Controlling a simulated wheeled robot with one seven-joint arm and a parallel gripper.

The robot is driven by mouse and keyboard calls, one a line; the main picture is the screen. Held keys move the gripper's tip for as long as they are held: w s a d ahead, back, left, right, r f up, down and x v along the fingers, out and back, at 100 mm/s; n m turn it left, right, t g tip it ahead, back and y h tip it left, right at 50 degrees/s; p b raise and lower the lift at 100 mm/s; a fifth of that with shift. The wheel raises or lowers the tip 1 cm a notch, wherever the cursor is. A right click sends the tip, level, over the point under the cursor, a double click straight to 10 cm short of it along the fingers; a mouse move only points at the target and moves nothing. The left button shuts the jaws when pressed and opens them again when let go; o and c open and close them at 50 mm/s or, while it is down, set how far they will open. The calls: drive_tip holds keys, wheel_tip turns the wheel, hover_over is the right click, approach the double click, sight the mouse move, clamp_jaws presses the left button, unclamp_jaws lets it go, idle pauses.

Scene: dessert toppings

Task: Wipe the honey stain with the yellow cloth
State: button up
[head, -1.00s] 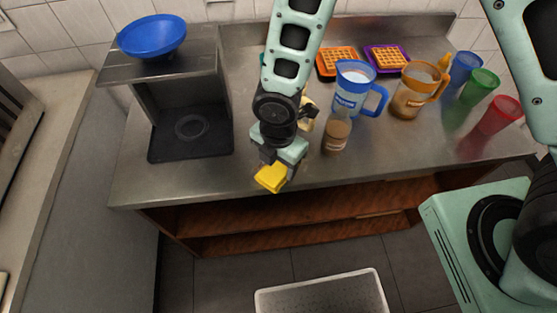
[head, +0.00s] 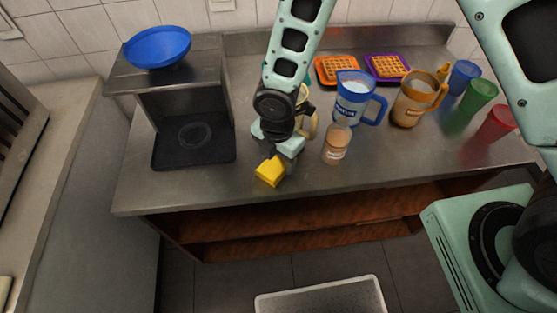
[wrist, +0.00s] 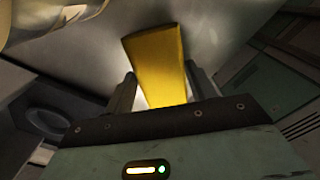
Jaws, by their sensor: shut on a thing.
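The yellow cloth (head: 270,171) is a small folded block near the front edge of the steel counter. My gripper (head: 274,157) is shut on it, with the cloth sticking out below the fingers. In the wrist view the cloth (wrist: 158,65) stands between the two fingers (wrist: 160,90). Whether the cloth touches the counter cannot be told. I cannot make out the honey stain in either view; my arm and gripper hide part of the counter.
A jar (head: 336,143), a blue pitcher (head: 352,100) and an amber pitcher (head: 410,102) stand right of my gripper. A cream-coloured mug is close behind it. A black-based metal stand (head: 190,150) is at left. Waffles on trays (head: 322,82) and coloured cups (head: 478,97) are further back.

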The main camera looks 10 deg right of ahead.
sight(280, 176)
drive_tip(key=shift+w+d+f+p, duration=0.15)
drive_tip(key=shift+w+p, duration=0.45)
drive_tip(key=shift+w, duration=1.25)
drive_tip(key=shift+s+f+b, duration=0.2)
drive_tip(key=shift+s+b, duration=0.75)
drive_tip(key=shift+s, duration=1.55)
drive_tip(key=shift+s+r+b, duration=0.1)
drive_tip(key=shift+s+b, duration=0.4)
drive_tip(key=shift+s, duration=0.85)
drive_tip(key=shift+w+a+r+p, duration=0.1)
drive_tip(key=shift+a+p, duration=0.05)
drive_tip(key=shift+a, duration=0.55)
drive_tip(key=shift+a+r+p, duration=0.1)
drive_tip(key=shift+a+p, duration=0.05)
drive_tip(key=shift+a, duration=0.5)
drive_tip(key=shift+w+f+p, duration=0.1)
drive_tip(key=shift+w+p, duration=0.6)
drive_tip(key=shift+w, duration=1.2)
drive_tip(key=shift+w+d+p, duration=0.15)
drive_tip(key=shift+w+p, duration=0.5)
drive_tip(key=shift+w, duration=1.25)
